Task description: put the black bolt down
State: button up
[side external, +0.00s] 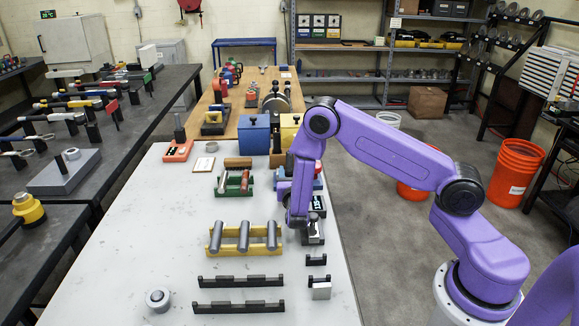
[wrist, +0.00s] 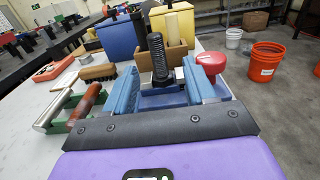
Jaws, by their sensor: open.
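The black bolt (wrist: 157,52) stands upright in the wrist view, head down and thread up. It shows between the two blue fingers of my gripper (wrist: 160,72), which is open, with visible space on the left side. A blue tray (wrist: 165,101) lies behind and below the fingers; I cannot tell whether the bolt's head rests on it. In the side external view my gripper (side external: 299,217) points down at the right side of the white table, and the bolt cannot be made out there.
A green rack (side external: 234,191) with red and silver cylinders is left of my gripper. A yellow rack (side external: 243,249) holds grey rods in front. A red knob (wrist: 213,62) is close to my right finger. Blue (side external: 254,135) and cream boxes stand behind. The table's front left is mostly clear.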

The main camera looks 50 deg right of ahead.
aim_at(290, 159)
jog(key=x, duration=1)
jog(key=shift+w+r, duration=0.1)
jog(key=shift+w, duration=0.25)
jog(key=c, duration=1)
grip_shut()
jog(key=shift+r, duration=0.1)
